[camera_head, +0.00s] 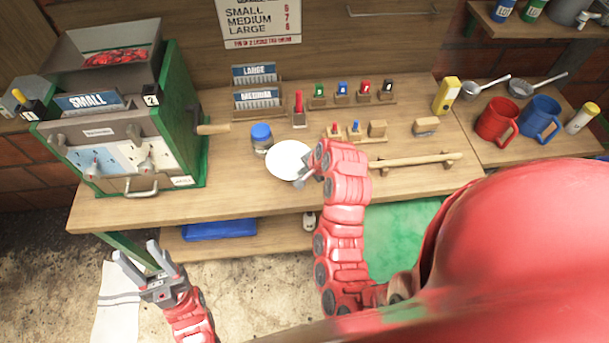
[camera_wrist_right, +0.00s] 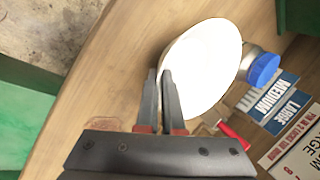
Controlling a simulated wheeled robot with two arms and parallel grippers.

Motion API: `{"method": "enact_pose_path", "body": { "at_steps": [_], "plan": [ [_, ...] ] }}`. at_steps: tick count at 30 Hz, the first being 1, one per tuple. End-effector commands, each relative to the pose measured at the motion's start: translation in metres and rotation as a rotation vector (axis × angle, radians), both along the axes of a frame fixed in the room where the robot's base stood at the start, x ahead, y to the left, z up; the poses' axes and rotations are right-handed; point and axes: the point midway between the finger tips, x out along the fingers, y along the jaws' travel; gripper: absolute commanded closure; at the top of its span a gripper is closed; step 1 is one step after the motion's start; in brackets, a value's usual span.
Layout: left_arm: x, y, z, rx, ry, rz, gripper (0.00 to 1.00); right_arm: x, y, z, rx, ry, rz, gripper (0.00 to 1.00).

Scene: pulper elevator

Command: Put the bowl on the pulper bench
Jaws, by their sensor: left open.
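The white bowl (camera_head: 287,158) is at the middle of the wooden pulper bench (camera_head: 225,188), near its front edge. In the right wrist view the bowl (camera_wrist_right: 205,65) looks like a pale oval. My right gripper (camera_head: 303,177) is at the bowl's near right side. In the right wrist view its two fingers (camera_wrist_right: 160,80) are close together, one on each side of the rim. I cannot tell whether the bowl touches the bench. My left gripper (camera_head: 147,257) is open and empty, low in front of the bench.
The green pulper (camera_head: 180,120) stands at the left of the bench. A blue-lidded jar (camera_head: 261,138) is right beside the bowl. Behind are card holders (camera_head: 257,98) and small colored stamps (camera_head: 342,92). A wooden rail (camera_head: 415,160) lies to the right. Bare bench lies left of the jar.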

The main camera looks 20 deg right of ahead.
Motion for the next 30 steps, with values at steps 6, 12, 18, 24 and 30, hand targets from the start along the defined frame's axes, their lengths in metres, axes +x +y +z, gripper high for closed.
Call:
{"method": "enact_pose_path", "body": {
  "at_steps": [6,12,18,24,30],
  "plan": [
    [0.000,0.000,0.018,0.000,0.000,0.000,0.50,0.002,-0.002,-0.013,0.002,0.008,0.000,1.00],
    [0.000,0.000,0.029,0.000,0.000,0.000,0.50,0.003,-0.002,-0.034,0.001,0.001,0.000,1.00],
    [0.000,0.000,0.027,0.000,0.000,0.000,0.50,0.004,-0.002,-0.036,0.000,-0.001,0.000,1.00],
    [0.000,0.000,0.025,0.000,0.000,0.000,0.50,0.004,-0.003,-0.039,0.000,-0.001,0.000,0.85],
    [0.000,0.000,0.025,0.000,0.000,0.000,0.50,0.004,-0.003,-0.039,-0.001,0.000,0.000,0.66]
  ]
}}
